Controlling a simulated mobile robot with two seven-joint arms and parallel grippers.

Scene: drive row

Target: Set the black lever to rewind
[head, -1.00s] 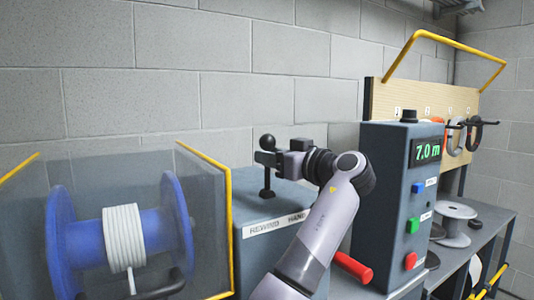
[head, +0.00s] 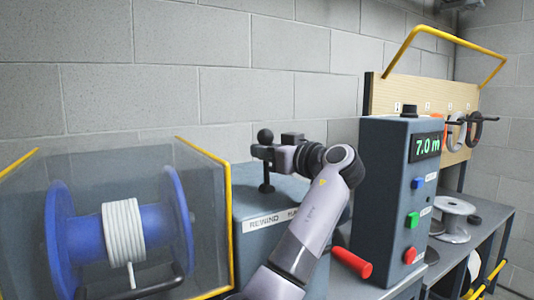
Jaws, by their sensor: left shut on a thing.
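The black lever (head: 266,175) stands on top of a grey box (head: 240,205), with a round black knob (head: 265,135) at its upper end. It looks about upright. The box's front label (head: 265,222) reads REWIND at the left; the word to its right is partly hidden by my arm. My left gripper (head: 264,151) reaches in from the right side of the lever and is shut on it just below the knob. The lever's foot shows beneath the fingers. My right gripper is not in view.
A blue spool (head: 175,228) with white cable (head: 123,232) sits behind a clear, yellow-edged guard (head: 205,222) at left. Right of my arm stand a red handle (head: 352,262) and a grey control box (head: 382,190) reading 7.0 m. A bench (head: 490,222) continues right.

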